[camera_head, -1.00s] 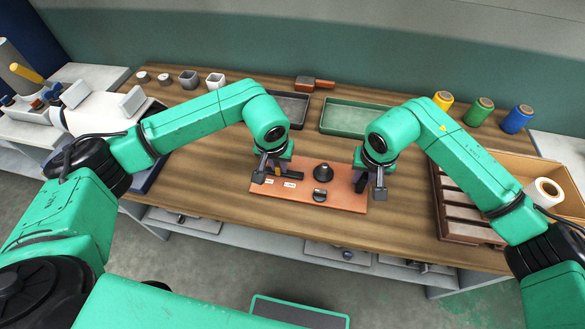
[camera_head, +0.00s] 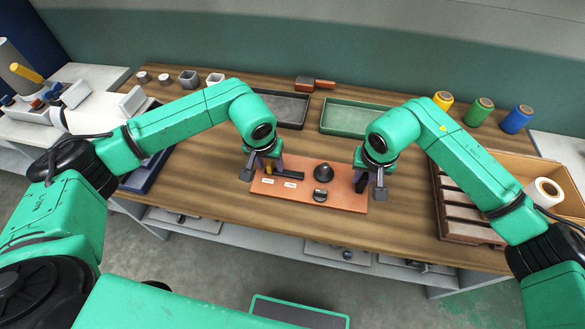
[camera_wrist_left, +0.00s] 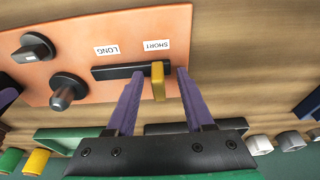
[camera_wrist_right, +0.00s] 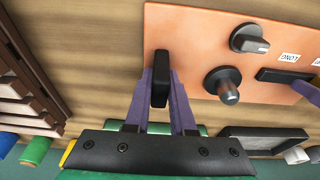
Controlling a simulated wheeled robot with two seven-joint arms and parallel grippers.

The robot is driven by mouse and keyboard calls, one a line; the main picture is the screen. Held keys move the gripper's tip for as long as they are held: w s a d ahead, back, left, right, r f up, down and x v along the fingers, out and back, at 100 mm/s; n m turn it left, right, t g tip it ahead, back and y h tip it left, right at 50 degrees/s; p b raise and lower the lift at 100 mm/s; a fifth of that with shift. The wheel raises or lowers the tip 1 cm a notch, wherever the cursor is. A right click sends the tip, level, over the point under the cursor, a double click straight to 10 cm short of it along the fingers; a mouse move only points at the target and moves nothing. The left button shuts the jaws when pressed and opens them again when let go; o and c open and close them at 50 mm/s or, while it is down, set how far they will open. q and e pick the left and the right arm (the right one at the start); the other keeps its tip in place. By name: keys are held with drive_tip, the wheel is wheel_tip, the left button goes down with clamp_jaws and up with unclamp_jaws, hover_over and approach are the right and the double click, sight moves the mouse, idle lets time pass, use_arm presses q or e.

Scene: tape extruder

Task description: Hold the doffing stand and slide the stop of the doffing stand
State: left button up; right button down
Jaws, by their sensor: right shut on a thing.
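The doffing stand is an orange board (camera_head: 305,194) with a black slot, SHORT and LONG labels, a dark cone and a knob. Its yellow stop (camera_wrist_left: 158,82) sits at the SHORT end of the slot (camera_wrist_left: 118,72), the left end in the head view. My left gripper (camera_wrist_left: 156,74) is open, with one finger on each side of the stop and gaps showing. My right gripper (camera_wrist_right: 160,80) is shut on a black upright handle (camera_wrist_right: 161,86) at the board's right edge in the head view. The handle's lower part is partly hidden by the fingers.
A green tray (camera_head: 352,133) and a grey tray (camera_head: 289,124) lie behind the board. Coloured spools (camera_head: 480,111) stand at the back right. A brown slotted rack (camera_head: 465,218) is at the right. The table (camera_head: 215,185) left of the board is clear.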

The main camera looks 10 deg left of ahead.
use_arm(q)
drive_tip(key=v, duration=0.8)
drive_tip(key=o, duration=0.6)
drive_tip(key=shift+d, duration=0.1)
drive_tip(key=shift+c, duration=0.2)
use_arm(e)
drive_tip(key=c, duration=0.7)
unclamp_jaws()
use_arm(q)
drive_tip(key=w+v, duration=0.2)
drive_tip(key=v, duration=0.5)
drive_tip(key=shift+s+r, duration=0.2)
drive_tip(key=shift+r, duration=0.35)
